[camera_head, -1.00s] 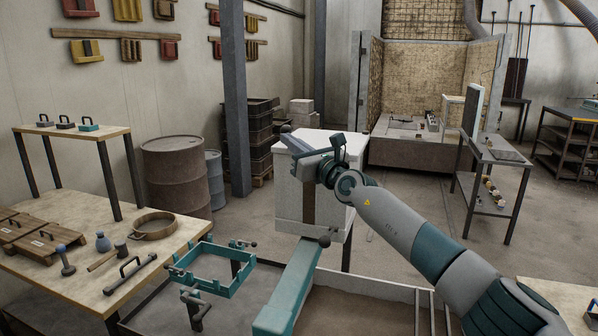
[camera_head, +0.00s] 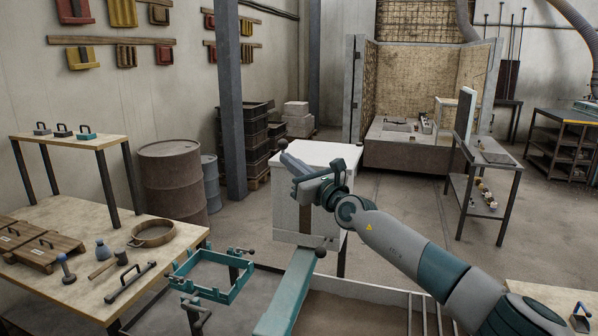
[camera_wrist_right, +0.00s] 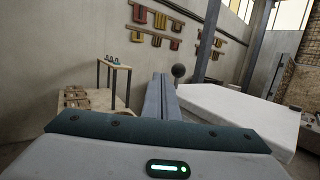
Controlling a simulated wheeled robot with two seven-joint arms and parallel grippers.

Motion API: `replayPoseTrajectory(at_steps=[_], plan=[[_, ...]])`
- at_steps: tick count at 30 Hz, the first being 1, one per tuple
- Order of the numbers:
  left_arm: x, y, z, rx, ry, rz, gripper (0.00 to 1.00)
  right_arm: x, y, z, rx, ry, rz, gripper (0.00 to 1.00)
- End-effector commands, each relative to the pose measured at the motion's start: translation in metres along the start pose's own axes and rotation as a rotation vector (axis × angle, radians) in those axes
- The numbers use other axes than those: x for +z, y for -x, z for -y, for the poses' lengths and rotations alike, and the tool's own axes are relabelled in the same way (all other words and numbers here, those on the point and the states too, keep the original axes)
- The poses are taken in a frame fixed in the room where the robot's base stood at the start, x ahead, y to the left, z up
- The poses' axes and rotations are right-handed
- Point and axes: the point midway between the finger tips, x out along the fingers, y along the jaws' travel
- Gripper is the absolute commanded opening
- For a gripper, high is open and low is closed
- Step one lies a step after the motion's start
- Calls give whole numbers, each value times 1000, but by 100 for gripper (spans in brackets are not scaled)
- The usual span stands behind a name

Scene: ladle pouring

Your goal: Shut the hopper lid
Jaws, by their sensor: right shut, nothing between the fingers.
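The hopper is a pale box (camera_head: 289,213) in the middle of the head view, with a white lid (camera_head: 330,151) lying about flat across its top. A dark ball knob (camera_head: 283,143) shows at the lid's far left corner; it also shows in the right wrist view (camera_wrist_right: 178,71), just right of my fingers. My right gripper (camera_head: 291,161) is shut and empty, at the lid's left side, its fingers pointing left. My arm hides part of the lid and box front, and I cannot tell whether the fingers touch the lid. My left gripper is not in view.
A teal beam (camera_head: 287,297) and a teal frame (camera_head: 212,274) stand in front of the hopper. A wooden table (camera_head: 75,292) with tools and a pan is at left. Rusty barrel (camera_head: 168,178) and dark crates (camera_head: 244,140) stand behind. Floor right of the hopper is clear.

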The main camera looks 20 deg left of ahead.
Motion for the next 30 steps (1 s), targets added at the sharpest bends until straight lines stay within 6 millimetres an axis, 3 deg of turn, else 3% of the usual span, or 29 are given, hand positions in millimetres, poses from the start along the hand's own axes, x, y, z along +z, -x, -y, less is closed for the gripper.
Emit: replayPoseTrajectory(at_steps=[1,9,20,30], plan=[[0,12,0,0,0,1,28,6,1,0,0,0,-2,0],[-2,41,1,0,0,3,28,2,12,-5,3,-7,-4,0],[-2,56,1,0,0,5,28,-1,34,-14,3,-9,-4,0],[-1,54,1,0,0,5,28,-2,70,-27,4,-4,-1,0]])
